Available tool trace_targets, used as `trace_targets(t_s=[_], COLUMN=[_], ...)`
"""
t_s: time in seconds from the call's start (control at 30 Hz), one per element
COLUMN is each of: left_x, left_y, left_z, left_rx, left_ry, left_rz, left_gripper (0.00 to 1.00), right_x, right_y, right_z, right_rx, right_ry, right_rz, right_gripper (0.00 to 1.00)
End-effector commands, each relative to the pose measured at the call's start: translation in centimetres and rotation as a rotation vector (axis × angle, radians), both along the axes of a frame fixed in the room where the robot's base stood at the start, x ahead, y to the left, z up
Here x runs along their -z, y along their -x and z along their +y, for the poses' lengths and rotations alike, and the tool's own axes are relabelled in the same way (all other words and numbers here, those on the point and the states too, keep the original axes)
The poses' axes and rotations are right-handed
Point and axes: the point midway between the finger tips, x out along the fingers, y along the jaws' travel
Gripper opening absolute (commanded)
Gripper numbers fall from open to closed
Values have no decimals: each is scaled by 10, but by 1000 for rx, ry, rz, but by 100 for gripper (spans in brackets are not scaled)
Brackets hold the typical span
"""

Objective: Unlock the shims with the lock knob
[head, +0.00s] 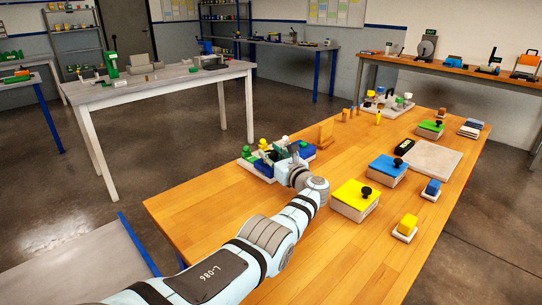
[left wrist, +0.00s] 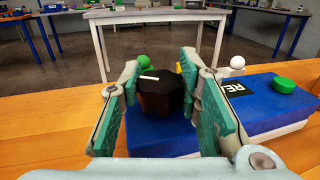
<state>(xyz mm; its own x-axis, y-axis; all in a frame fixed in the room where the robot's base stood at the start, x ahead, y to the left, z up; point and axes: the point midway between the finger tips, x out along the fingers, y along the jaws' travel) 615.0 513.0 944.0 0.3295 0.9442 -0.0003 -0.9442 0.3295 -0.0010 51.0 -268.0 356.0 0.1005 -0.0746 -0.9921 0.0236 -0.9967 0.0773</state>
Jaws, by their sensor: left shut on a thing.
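My left gripper (head: 296,165) reaches the blue fixture (head: 308,152) on the wooden table. In the left wrist view, its teal-padded fingers (left wrist: 162,105) stand on both sides of a dark lock knob (left wrist: 160,96) and are shut on it. The knob has a short white mark on its top and stands upright over the blue base (left wrist: 270,112). A black label with partly readable white letters and a green button (left wrist: 284,86) are to the right. I cannot make out the shims. My right gripper is not in view.
A green ball (left wrist: 144,62) and a white knob (left wrist: 237,63) stand behind the fixture. On the table to the right are a yellow-topped block (head: 356,195), a blue-topped block (head: 388,167) and a pale plate (head: 434,158). The table's near left area is clear.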

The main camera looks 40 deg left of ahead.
Motion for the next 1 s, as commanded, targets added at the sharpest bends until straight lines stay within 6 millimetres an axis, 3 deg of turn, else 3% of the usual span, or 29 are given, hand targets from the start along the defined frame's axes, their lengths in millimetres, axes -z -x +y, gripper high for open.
trace_targets(t_s=[0.03,0.17,0.57,0.73,1.0], left_x=[3,2,1,3,3], left_y=[0,0,1,9,34], left_z=[-1,-1,-6,-29,-99], left_rx=[1,1,2,5,4], left_ry=[3,2,-1,3,4], left_rz=[4,3,1,-1,4], left_gripper=[33,52,52,52,52], right_x=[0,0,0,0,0], right_y=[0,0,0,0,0], right_z=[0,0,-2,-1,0], right_rx=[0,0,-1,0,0], right_ry=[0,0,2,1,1], right_rz=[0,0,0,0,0], right_gripper=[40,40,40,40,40])
